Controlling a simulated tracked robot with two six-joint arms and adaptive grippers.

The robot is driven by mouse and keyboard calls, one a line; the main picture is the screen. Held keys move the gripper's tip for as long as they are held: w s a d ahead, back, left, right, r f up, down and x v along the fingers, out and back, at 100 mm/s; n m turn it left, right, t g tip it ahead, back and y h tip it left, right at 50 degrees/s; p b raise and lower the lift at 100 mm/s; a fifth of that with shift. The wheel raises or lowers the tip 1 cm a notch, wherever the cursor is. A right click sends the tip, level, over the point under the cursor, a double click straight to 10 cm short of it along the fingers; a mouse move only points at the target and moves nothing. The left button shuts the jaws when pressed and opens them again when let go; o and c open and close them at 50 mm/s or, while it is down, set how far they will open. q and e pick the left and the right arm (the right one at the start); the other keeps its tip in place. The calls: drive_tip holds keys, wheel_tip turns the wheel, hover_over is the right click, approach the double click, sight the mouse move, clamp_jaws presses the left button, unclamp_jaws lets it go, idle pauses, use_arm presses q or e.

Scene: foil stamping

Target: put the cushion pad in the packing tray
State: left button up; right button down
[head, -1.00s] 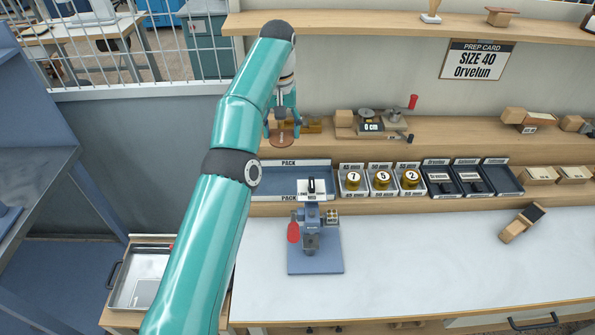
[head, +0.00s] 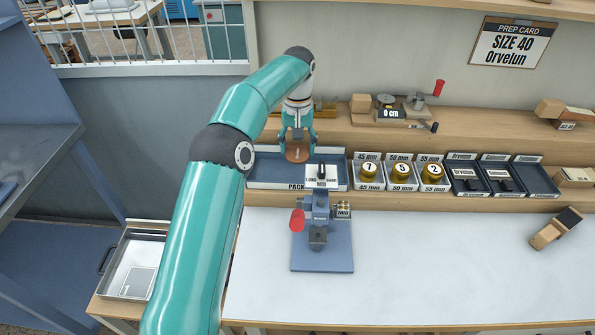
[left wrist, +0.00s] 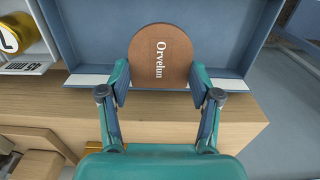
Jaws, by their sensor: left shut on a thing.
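The cushion pad (head: 298,154) is a round, flat brown disc. In the left wrist view it (left wrist: 160,55) shows the word "Orvelun". My left gripper (head: 297,147) is shut on it, with one finger on each side of its edge; the fingers also show in the left wrist view (left wrist: 160,88). The packing tray (head: 268,182) is a shallow blue tray marked PACK on the shelf. It fills the upper part of the left wrist view (left wrist: 225,60). The pad appears in front of the tray floor in both views; its height above it is hard to tell. My right gripper is out of view.
A blue stamping press (head: 320,222) with a red handle stands just before the tray. Several small bins with yellow rolls (head: 401,172) and dark plates sit right of the tray. A metal tray (head: 135,262) lies lower left. The white bench top is mostly clear.

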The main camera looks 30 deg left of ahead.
sight(298, 170)
use_arm(q)
wheel_tip(298, 170, down, 7)
drive_tip(key=shift+r, duration=0.2)
drive_tip(key=shift+s, duration=0.1)
drive_tip(key=shift+f, duration=0.2)
drive_tip(key=o, duration=0.6)
drive_tip(key=shift+d, duration=0.1)
drive_tip(key=shift+c, duration=0.2)
drive_tip(key=shift+o, duration=1.3)
drive_tip(key=shift+r, duration=0.1)
wheel_tip(298, 170, up, 12)
drive_tip(key=shift+r+p, duration=0.15)
drive_tip(key=shift+p, duration=0.95)
